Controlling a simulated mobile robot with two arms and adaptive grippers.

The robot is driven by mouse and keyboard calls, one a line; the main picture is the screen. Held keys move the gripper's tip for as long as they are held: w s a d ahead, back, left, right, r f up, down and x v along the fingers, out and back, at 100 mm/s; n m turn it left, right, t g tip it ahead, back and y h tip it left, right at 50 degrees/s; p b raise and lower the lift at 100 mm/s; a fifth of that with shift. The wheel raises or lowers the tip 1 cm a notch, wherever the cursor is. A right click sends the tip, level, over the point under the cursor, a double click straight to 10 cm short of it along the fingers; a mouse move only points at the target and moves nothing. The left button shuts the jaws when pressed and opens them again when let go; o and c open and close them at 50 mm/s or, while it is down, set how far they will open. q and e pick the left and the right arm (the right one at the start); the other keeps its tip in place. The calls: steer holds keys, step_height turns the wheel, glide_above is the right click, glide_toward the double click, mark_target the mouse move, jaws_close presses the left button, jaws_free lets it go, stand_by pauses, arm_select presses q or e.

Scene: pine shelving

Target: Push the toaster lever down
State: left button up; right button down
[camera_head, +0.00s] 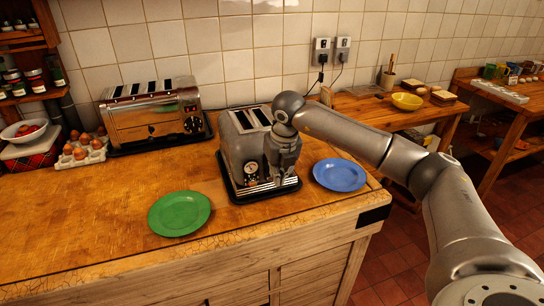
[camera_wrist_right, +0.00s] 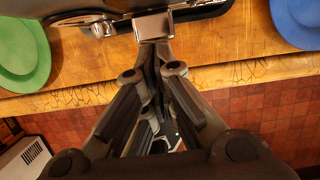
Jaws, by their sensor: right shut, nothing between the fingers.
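The grey two-slot toaster (camera_head: 238,148) stands on a dark tray on the wooden counter, its round dial facing the front edge. My right gripper (camera_head: 281,174) is at its front, right of the dial, shut and pointing downward. In the head view my gripper hides the lever. My left gripper is not in view.
A green plate (camera_head: 179,213) lies left of the toaster and a blue plate (camera_head: 340,174) lies right. A wider chrome toaster (camera_head: 150,117) stands behind left, beside an egg carton (camera_head: 83,153). The counter's front left is clear.

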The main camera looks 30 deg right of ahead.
steer(key=shift+w, duration=0.1)
steer(key=v, duration=1.2)
stand_by(0.6)
